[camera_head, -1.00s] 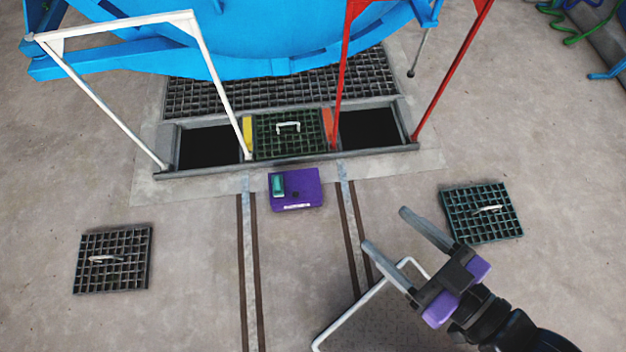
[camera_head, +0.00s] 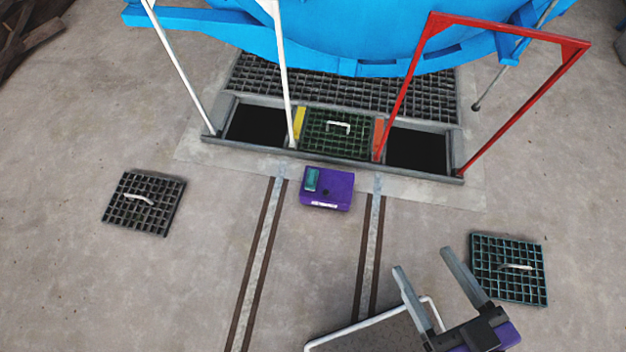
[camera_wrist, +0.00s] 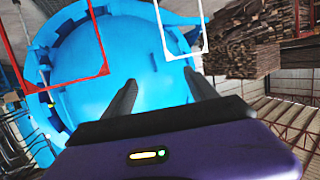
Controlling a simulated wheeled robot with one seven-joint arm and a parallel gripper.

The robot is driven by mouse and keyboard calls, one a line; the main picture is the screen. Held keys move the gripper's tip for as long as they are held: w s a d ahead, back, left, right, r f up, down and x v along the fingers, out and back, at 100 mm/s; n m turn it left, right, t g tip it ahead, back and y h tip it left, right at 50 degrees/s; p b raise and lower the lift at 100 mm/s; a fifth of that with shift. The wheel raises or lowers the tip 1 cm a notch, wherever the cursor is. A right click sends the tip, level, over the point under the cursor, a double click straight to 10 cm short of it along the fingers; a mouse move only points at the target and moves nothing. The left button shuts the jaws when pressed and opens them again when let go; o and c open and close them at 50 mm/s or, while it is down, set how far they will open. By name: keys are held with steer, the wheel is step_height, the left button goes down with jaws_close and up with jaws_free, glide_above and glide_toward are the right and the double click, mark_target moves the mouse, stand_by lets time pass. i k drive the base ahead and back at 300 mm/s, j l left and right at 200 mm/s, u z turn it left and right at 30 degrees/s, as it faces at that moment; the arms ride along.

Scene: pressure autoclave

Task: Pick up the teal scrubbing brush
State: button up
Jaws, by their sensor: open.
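The teal scrubbing brush (camera_head: 311,179) lies on the left part of a purple box (camera_head: 340,188), which sits on the floor in front of the grated pit. My gripper (camera_head: 422,262) is at the lower right in the head view, right of the box and nearer to me, with its two grey fingers apart and nothing between them. In the wrist view my gripper (camera_wrist: 160,88) points at the big blue autoclave door (camera_wrist: 140,60); the brush is not in that view.
Two open pits (camera_head: 255,125) flank a green grate with a white handle (camera_head: 338,128). White (camera_head: 283,80) and red (camera_head: 432,60) frames stand at the pit. Loose grates lie on the floor at left (camera_head: 146,212) and right (camera_head: 505,285). Rails run along the floor below the box.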

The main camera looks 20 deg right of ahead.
mark_target(311, 180)
steer(key=i+j+u, duration=0.35)
steer(key=i, duration=0.5)
steer(key=i+u, duration=0.35)
steer(key=i, duration=0.45)
